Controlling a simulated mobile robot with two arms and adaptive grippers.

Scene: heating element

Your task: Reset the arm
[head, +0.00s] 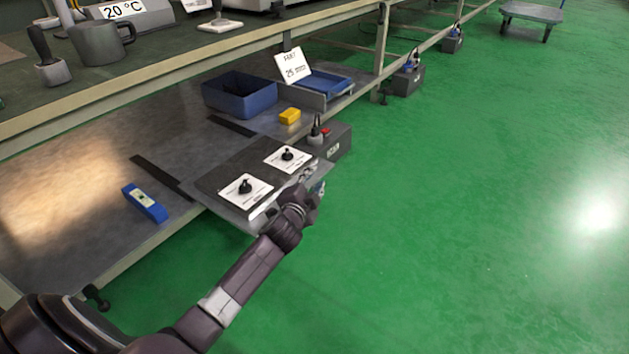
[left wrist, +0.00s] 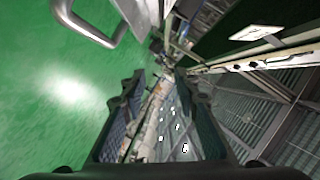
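My left arm comes in from the bottom left of the head view. My left gripper (head: 312,188) is at the front right corner of a dark panel (head: 219,179) with two black knobs on white plates. My right gripper is not in view.
A grey box (head: 338,143) stands right of the panel. A blue bin (head: 240,93), a yellow block (head: 290,116) and a blue level-like tool (head: 145,202) lie on the lower shelf. A metal handle (left wrist: 91,38) is near in the wrist view.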

